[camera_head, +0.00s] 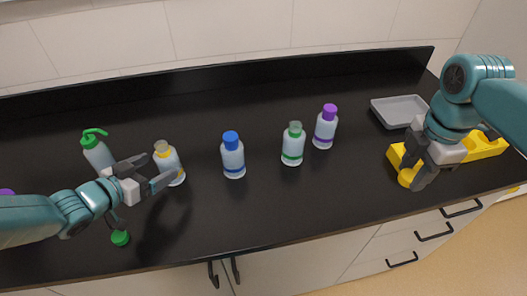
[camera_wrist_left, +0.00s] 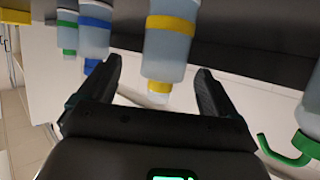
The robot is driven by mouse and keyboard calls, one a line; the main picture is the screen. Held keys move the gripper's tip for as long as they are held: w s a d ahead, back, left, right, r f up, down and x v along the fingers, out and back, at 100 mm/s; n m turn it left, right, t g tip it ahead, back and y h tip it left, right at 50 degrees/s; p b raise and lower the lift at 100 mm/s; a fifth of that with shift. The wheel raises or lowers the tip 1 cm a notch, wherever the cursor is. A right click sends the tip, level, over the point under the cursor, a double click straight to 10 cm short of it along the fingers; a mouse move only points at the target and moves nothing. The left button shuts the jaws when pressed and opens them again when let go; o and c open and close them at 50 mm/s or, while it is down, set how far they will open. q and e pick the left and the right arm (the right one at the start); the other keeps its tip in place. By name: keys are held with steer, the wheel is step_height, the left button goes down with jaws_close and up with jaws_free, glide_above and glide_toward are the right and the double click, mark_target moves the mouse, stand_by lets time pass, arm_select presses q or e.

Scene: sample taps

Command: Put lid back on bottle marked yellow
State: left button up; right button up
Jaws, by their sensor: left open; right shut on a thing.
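The bottle marked yellow (camera_head: 168,167) stands upright on the dark counter at left, with a yellow band and an uncapped neck. It also shows in the left wrist view (camera_wrist_left: 168,55), between the finger lines. My left gripper (camera_head: 159,168) is open, with its fingers at the bottle's left side; whether they touch it I cannot tell. My right gripper (camera_head: 417,178) is shut on a round yellow piece, apparently the yellow lid (camera_head: 406,178), low at the counter's right front. The fingers partly hide it.
A blue-capped bottle (camera_head: 232,156), an uncapped green-banded bottle (camera_head: 292,146) and a purple-capped bottle (camera_head: 325,127) stand to the right. A green pump bottle (camera_head: 98,152) is close behind my left gripper. A green lid (camera_head: 120,238) lies in front. A yellow holder (camera_head: 486,146) and grey tray (camera_head: 399,110) are right.

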mark_target(167, 160)
arm_select(q)
steer(key=x, duration=0.5)
steer(key=shift+w+a+f, duration=0.2)
steer(key=shift+w+a, duration=0.05)
steer(key=shift+w, duration=0.1)
steer(key=shift+s+r, duration=0.1)
steer(key=shift+s, duration=0.05)
steer(key=c, duration=1.2)
